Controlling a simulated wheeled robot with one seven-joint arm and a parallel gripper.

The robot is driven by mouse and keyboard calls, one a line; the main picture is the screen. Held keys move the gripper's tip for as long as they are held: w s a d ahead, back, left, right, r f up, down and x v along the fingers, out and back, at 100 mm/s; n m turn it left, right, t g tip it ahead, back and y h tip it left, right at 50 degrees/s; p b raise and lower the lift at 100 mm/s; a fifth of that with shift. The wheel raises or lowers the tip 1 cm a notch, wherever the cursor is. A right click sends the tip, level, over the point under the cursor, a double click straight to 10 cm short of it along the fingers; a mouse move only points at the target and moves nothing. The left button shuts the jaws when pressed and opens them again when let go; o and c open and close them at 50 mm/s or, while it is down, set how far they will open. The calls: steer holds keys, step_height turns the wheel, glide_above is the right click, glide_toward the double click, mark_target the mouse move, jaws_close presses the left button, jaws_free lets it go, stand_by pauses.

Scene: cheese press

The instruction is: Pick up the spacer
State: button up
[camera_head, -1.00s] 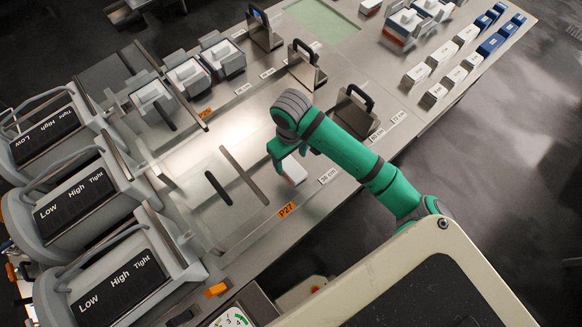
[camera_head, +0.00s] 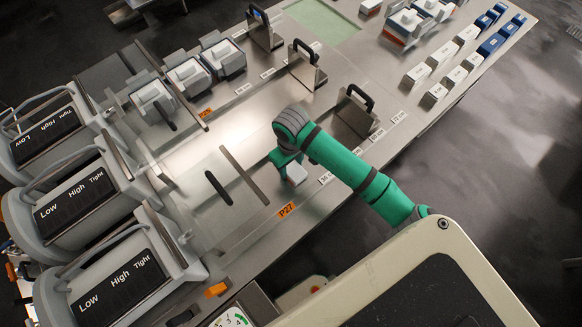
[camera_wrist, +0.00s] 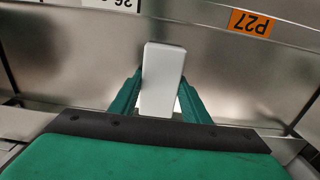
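A small white block (camera_wrist: 161,82), which I take for the spacer, stands between the two green fingers of my gripper (camera_wrist: 160,88) in the wrist view. A narrow gap shows on its right side; contact on the left is hard to tell. In the head view the white block (camera_head: 297,173) shows just below and right of my gripper (camera_head: 287,160), at the bench edge beside a length label. The gripper's far finger and the block's underside are hidden there.
An orange P27 tag (camera_head: 287,209) and a clear plate with a dark handle (camera_head: 218,188) lie left of the block. A metal mold with a black handle (camera_head: 355,110) stands to the upper right. Grey presses (camera_head: 75,190) line the left.

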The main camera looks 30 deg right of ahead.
mark_target(290, 166)
steer(key=c, duration=0.4)
steer(key=shift+c, duration=0.2)
step_height(290, 166, up, 9)
steer(key=shift+r, duration=0.5)
steer(key=shift+w, duration=0.15)
